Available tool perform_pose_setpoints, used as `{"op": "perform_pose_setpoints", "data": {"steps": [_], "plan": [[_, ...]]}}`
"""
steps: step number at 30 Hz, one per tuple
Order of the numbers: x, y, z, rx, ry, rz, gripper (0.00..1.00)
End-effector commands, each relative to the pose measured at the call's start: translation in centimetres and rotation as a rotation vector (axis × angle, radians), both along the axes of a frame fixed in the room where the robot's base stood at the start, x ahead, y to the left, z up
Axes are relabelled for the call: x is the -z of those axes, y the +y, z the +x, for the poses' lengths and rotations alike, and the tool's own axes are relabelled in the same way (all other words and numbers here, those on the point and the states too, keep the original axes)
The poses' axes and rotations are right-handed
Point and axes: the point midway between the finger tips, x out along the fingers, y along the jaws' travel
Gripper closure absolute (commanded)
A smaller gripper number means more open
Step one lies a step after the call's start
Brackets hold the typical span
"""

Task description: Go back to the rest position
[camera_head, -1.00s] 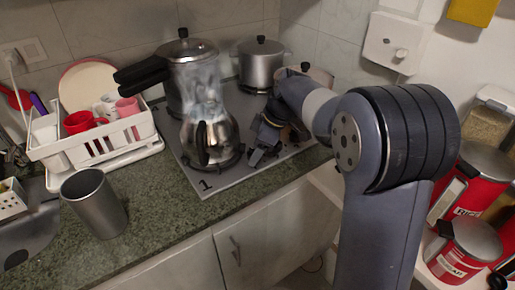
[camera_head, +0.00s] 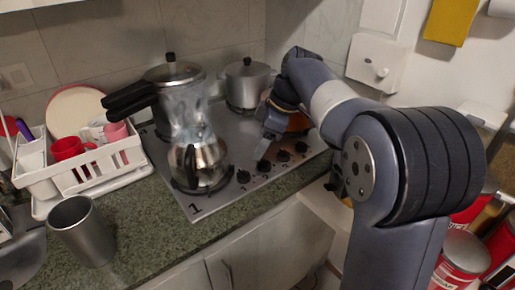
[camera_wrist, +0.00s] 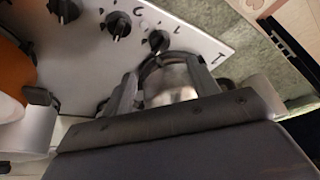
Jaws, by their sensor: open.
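My gripper (camera_head: 266,147) is over the right side of the stove top (camera_head: 225,185), behind the row of black knobs in the head view. Its jaws are open. In the wrist view, its two fingers (camera_wrist: 165,80) stand apart, with a shiny metal surface, probably the kettle, visible between them; I cannot tell its distance. The steel kettle (camera_head: 198,165) stands upright on the front left of the stove, left of my gripper and apart from it in the head view. Knobs also show in the wrist view (camera_wrist: 118,24).
A tall pressure cooker (camera_head: 172,75) and a lidded pot (camera_head: 247,85) stand at the back of the stove. An orange pot (camera_head: 299,122) is partly hidden by my arm. A dish rack (camera_head: 105,160) and a steel cup (camera_head: 82,232) are left. Red canisters (camera_head: 462,257) stand right.

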Motion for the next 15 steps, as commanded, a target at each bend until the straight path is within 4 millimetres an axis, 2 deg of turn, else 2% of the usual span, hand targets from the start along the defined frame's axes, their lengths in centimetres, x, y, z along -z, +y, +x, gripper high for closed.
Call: {"op": "perform_pose_setpoints", "data": {"steps": [10, 15], "plan": [[0.2, 0.0, 0.0, 0.000, 0.001, 0.000, 0.43], [1.7, 0.7, 0.1, -0.002, 0.004, 0.001, 0.43]]}}
